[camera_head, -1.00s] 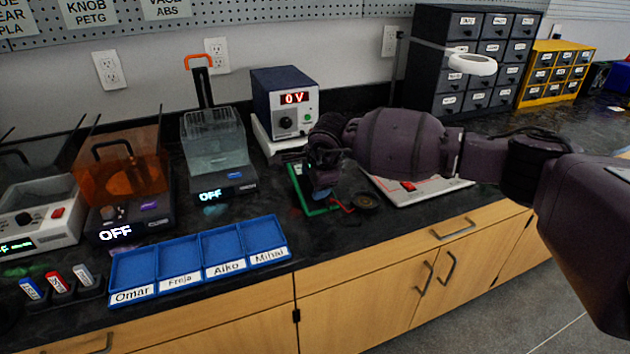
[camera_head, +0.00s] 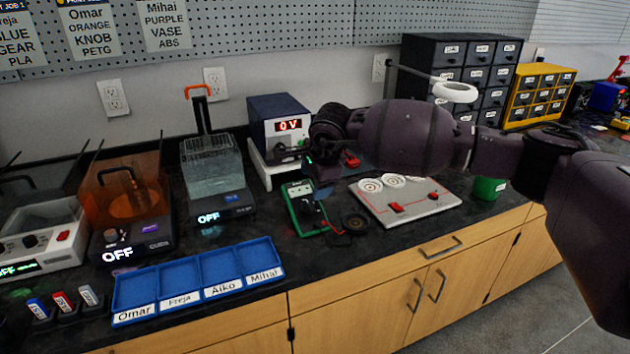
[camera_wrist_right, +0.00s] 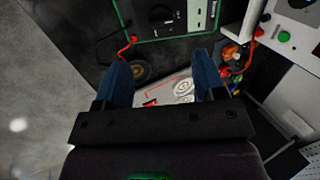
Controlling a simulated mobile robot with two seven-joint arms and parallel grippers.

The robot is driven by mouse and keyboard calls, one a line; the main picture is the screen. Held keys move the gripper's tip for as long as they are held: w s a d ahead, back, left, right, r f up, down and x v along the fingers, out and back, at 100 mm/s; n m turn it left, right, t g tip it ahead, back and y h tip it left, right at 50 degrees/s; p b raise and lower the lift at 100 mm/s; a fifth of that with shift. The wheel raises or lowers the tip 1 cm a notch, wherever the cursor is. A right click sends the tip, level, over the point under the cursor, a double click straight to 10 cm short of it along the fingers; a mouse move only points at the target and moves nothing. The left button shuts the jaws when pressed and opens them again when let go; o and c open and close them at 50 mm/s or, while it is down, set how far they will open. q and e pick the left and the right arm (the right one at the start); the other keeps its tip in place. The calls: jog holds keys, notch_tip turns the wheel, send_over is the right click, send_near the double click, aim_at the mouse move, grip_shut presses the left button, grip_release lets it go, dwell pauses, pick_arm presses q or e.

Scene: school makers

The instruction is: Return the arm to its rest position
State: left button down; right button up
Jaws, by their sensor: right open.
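My right arm (camera_head: 410,135) comes in from the right in the head view and reaches across above the bench. Its gripper shows in the right wrist view (camera_wrist_right: 162,85), with two blue fingers spread apart and nothing between them. In the head view the gripper is mostly hidden by the wrist, in front of the power supply (camera_head: 283,130) that reads 0 V. A green-edged multimeter (camera_head: 300,204) lies on the bench below the gripper, apart from it. My left arm is not in view.
A white board with red switches (camera_head: 425,207) and a green cup (camera_head: 488,187) are below my arm.

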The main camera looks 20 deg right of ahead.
dwell(0.3)
